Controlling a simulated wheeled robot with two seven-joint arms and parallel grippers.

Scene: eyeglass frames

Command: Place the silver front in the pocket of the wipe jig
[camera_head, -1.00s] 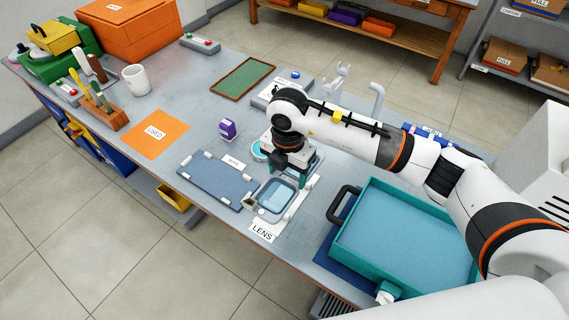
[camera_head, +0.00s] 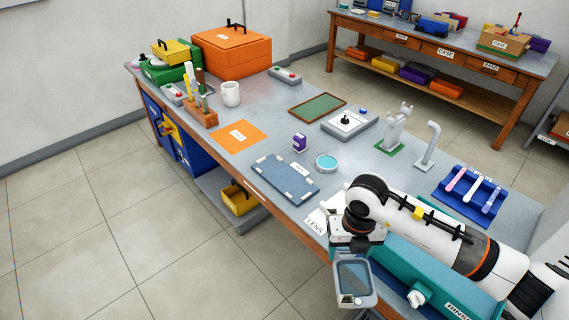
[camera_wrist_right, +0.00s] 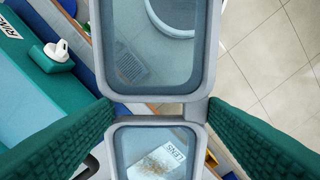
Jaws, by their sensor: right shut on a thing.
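My right gripper (camera_head: 355,250) is shut on the silver front (camera_head: 354,281), a grey two-rim eyeglass frame with clear bluish lenses, held out over the table's front edge. In the right wrist view the front (camera_wrist_right: 155,108) lies between the green fingers of the right gripper (camera_wrist_right: 158,128). Brownish specks show in its lower rim, over the LENS label seen through it. A blue board with white corner blocks (camera_head: 285,178), apparently the wipe jig, lies flat on the table, left of and beyond the gripper. Its pocket cannot be made out clearly. My left gripper is not in view.
A teal RINSE tray (camera_head: 455,300) is partly hidden under my right arm.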

